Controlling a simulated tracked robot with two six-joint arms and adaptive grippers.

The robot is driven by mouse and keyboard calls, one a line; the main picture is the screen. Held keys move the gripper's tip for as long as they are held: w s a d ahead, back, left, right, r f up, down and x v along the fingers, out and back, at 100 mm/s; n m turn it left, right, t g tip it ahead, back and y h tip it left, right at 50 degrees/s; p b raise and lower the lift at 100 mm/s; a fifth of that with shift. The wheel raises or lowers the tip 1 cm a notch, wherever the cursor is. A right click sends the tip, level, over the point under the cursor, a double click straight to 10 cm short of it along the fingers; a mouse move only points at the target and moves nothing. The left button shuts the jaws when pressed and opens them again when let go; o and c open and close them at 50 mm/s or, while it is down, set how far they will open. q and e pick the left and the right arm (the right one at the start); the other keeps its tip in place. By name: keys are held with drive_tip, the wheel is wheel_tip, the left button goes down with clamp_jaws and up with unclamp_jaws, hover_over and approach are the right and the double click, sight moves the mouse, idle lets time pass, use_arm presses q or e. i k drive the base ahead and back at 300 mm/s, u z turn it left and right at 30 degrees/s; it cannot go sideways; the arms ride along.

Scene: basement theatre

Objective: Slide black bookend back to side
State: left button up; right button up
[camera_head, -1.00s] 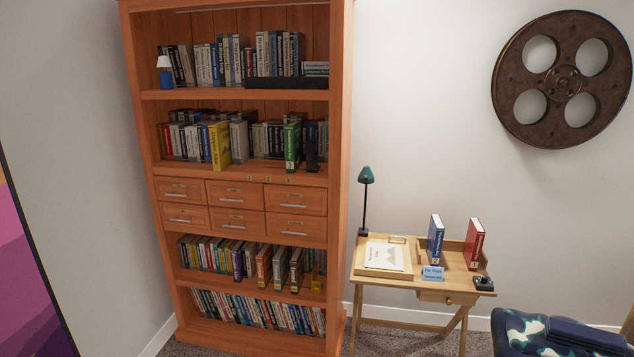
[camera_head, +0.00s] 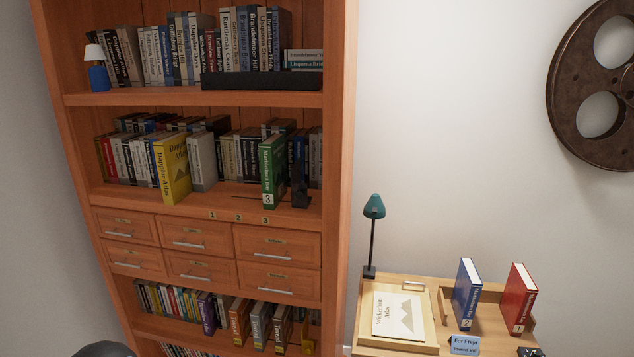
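A black bookend (camera_head: 300,187) stands upright on the second shelf (camera_head: 150,204) of the tall wooden bookcase, near its right end. It is just right of a green book (camera_head: 271,172) marked 3, which stands forward of the back row. Darker books stand behind the bookend and partly merge with it. A thin dark base seems to lie on the shelf near the green book, but its outline is unclear. Neither of my grippers shows.
A yellow book (camera_head: 172,170) also juts forward on that shelf. Labels 1, 2 and 3 mark the shelf edge. A desk (camera_head: 445,345) at right holds a lamp (camera_head: 373,230), a blue book (camera_head: 466,293) and a red book (camera_head: 519,297). A dark rounded shape (camera_head: 104,350) shows at bottom left.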

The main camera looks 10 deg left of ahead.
sight(302, 184)
drive_tip(key=z, duration=0.05)
drive_tip(key=i, duration=0.85)
drive_tip(key=z, duration=0.05)
